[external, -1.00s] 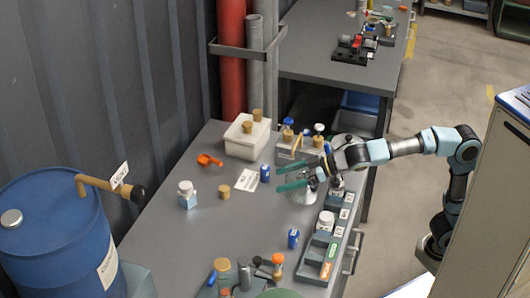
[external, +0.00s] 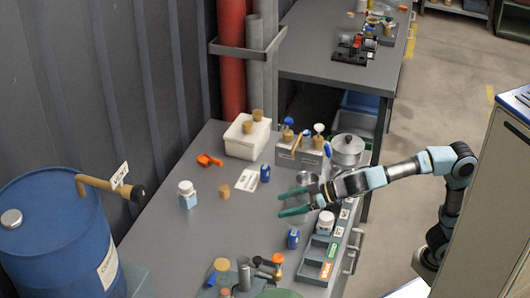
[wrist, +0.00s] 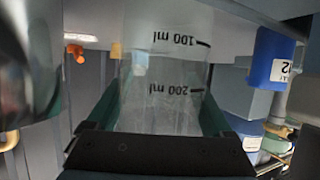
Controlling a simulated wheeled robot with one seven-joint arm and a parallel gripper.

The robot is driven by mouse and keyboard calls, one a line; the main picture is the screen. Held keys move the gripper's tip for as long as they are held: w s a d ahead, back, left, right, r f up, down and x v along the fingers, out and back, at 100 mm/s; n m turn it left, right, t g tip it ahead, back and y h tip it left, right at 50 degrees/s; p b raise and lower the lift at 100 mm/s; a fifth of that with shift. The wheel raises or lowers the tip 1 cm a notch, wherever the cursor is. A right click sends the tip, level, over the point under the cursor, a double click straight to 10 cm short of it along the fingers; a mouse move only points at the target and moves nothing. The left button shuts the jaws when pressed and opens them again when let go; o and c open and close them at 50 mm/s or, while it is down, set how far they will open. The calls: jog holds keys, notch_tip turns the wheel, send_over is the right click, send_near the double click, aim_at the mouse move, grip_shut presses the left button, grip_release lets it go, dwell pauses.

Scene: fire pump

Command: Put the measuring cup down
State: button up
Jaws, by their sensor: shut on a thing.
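The clear measuring cup (wrist: 165,88) fills the middle of the wrist view, with black 100 ml and 200 ml marks. My gripper (external: 291,203) is shut on it, with a green finger at either side of the cup. In the external view the gripper reaches from the right over the near bench's right half, and the see-through cup is hard to make out between the fingers. I cannot tell whether its base touches the bench (external: 195,240).
A shiny metal vessel (external: 307,178) stands close behind my gripper. A white-topped jar (external: 325,222) on a grey rack and a blue can (external: 293,238) are close in front. A lidded metal pot (external: 347,150) stands behind. Bare bench lies left of the fingers.

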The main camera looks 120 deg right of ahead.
jog(key=shift+f+b, duration=0.15)
jog(key=shift+b, duration=0.15)
jog(key=o, duration=1.1)
jog(key=shift+r+p, duration=0.3)
jog(key=shift+p, duration=0.1)
jog(key=p+v, duration=0.1)
jog(key=v, duration=1.1)
jog(key=shift+p, duration=0.4)
jog(key=shift+f, duration=0.15)
